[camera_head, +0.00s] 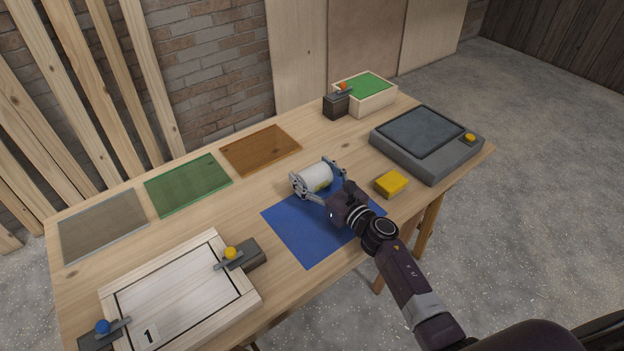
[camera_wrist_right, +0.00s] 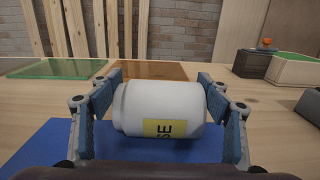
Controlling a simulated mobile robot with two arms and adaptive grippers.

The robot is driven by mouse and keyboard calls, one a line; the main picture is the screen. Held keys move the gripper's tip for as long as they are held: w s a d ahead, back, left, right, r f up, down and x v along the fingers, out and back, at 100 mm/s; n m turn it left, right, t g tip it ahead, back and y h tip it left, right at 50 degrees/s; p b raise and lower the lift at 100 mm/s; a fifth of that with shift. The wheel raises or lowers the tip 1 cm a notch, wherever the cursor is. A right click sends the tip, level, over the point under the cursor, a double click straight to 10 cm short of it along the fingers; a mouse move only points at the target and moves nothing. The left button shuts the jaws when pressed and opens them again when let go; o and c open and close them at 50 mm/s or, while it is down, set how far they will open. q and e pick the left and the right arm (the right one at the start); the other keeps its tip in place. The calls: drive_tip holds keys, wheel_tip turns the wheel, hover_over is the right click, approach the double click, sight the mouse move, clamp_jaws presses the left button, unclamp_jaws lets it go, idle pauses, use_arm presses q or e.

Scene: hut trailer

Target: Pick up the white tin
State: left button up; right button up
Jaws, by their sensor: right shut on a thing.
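The white tin (camera_head: 316,177) is a cylinder with a yellow label, lying on its side over the far edge of the blue mat (camera_head: 301,237). My right gripper (camera_head: 319,181) is shut on it, with one finger at each end. In the right wrist view the tin (camera_wrist_right: 160,108) sits between the two blue finger pads of the gripper (camera_wrist_right: 163,112), and part of its label shows dark letters. I cannot tell whether the tin touches the table or is slightly lifted. My left gripper is not in view.
A yellow block (camera_head: 391,184) lies right of the gripper, near a grey machine with a dark top (camera_head: 427,140). A green-topped box (camera_head: 365,92) stands at the back. A framed white board (camera_head: 180,287) is front left.

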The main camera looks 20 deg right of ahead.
sight(312, 170)
drive_tip(key=shift+r, duration=0.5)
wheel_tip(312, 170, up, 19)
drive_tip(key=p, duration=1.1)
drive_tip(key=s+a+f+m+h, duration=0.1)
drive_tip(key=s+a+f, duration=0.1)
drive_tip(key=s, duration=0.6)
drive_tip(key=s+a+f+h, duration=0.1)
drive_tip(key=s+a+f, duration=0.1)
drive_tip(key=s, duration=0.7)
drive_tip(key=s+d+r+m+h, duration=0.1)
drive_tip(key=s+r, duration=0.2)
drive_tip(key=s, duration=0.4)
drive_tip(key=s+d+r+m+h, duration=0.1)
drive_tip(key=s+d+r+h, duration=0.1)
drive_tip(key=s+r, duration=0.2)
drive_tip(key=s, duration=0.2)
drive_tip(key=shift+s+m+t+h, duration=0.3)
drive_tip(key=shift+s+t, duration=0.05)
drive_tip(key=shift+t, duration=0.05)
drive_tip(key=shift+r, duration=0.15)
